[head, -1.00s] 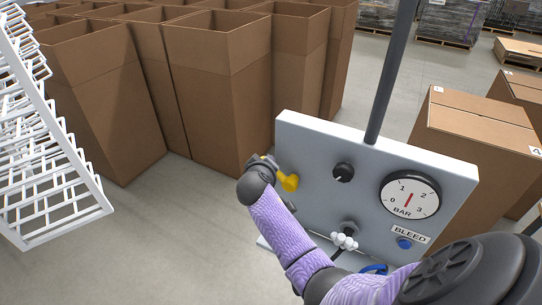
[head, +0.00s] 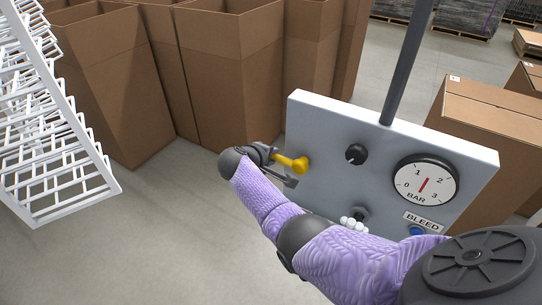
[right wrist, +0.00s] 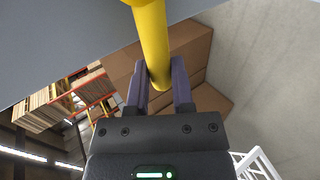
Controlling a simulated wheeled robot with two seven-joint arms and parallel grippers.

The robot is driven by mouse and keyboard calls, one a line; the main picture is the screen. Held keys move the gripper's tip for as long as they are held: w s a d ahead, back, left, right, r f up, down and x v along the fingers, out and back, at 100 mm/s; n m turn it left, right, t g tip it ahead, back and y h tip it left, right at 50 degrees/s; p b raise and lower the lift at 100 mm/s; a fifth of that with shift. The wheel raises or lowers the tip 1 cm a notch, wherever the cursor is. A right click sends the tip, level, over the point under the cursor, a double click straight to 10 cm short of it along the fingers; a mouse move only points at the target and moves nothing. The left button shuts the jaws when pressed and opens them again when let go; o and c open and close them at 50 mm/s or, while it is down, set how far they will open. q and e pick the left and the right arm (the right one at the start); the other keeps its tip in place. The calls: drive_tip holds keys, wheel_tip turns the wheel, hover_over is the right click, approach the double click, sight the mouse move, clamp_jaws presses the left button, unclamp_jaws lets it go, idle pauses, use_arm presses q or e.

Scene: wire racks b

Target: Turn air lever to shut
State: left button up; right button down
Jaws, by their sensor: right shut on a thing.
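The yellow air lever (head: 292,163) sticks out to the left from the left part of the grey panel (head: 325,120). My right gripper (head: 270,160) is at the lever's free end, left of the panel. In the right wrist view the yellow lever (right wrist: 152,35) runs down between the two dark fingers (right wrist: 160,92), and the gripper is shut on it. My own gripper and forearm hide part of the panel's lower left. My left gripper is in no view.
The panel carries a black knob (head: 356,154), a BAR gauge (head: 426,183), white beads (head: 353,224) and a blue button (head: 417,230) under BLEED. Brown boxes (head: 230,80) stand behind. A white wire rack (head: 50,150) is at far left. Floor between is clear.

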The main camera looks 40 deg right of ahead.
drive_tip(key=shift+s+f, duration=0.1)
drive_tip(key=shift+f, duration=0.1)
drive_tip(key=c, duration=0.9)
unclamp_jaws()
drive_tip(key=shift+o, duration=0.6)
drive_tip(key=shift+d, duration=0.1)
drive_tip(key=p+v, duration=0.1)
drive_tip(key=v, duration=0.9)
drive_tip(key=shift+p, duration=0.35)
